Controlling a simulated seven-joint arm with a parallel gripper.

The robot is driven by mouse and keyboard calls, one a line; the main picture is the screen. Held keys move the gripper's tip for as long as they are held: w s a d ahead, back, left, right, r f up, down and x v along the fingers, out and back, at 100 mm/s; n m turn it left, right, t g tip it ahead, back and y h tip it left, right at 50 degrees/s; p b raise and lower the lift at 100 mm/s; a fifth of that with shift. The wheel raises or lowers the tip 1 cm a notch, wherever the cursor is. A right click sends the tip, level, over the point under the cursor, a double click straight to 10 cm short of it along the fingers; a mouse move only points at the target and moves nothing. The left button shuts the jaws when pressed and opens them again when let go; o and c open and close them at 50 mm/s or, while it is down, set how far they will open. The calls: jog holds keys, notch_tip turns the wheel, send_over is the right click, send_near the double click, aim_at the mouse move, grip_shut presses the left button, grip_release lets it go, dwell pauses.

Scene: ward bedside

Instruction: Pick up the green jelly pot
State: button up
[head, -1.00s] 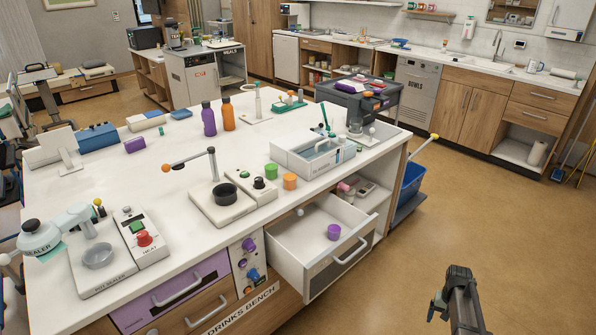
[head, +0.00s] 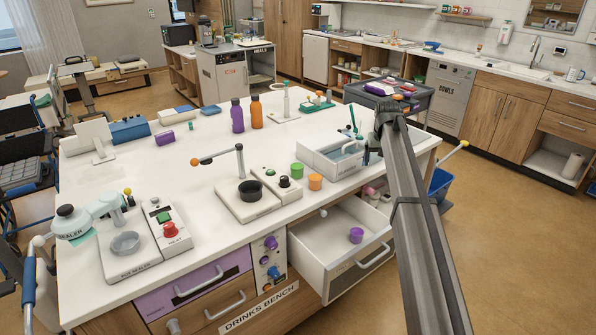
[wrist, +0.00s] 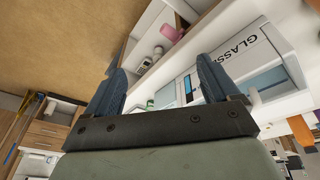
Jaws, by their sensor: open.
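The green jelly pot (head: 297,170) stands upright on the white bench top, beside a similar orange pot (head: 315,182) to its right and a small panel with a black knob (head: 284,182) to its left. My gripper (head: 372,148) is over the right part of the bench, beside the grey-white tray box and well to the right of the green pot. In the wrist view its two dark fingers (wrist: 165,78) are spread apart with nothing between them. I cannot make out the green pot in the wrist view.
The tray box (head: 333,160) stands between my gripper and the pots. An open drawer (head: 335,240) with a purple pot (head: 356,235) juts out below. A hinged arm device (head: 240,200) stands left of the pots. Purple and orange bottles (head: 237,118) stand farther back.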

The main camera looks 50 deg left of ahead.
jog(key=s+a+r+n, duration=0.3)
jog(key=s+a, duration=0.5)
jog(key=a, duration=0.2)
jog(key=n+g+y, duration=0.1)
jog(key=n+g, duration=0.1)
jog(key=n, duration=0.1)
send_near(297, 164)
jog(key=x, duration=1.2)
jog(key=c, duration=1.1)
jog(key=shift+r, duration=0.1)
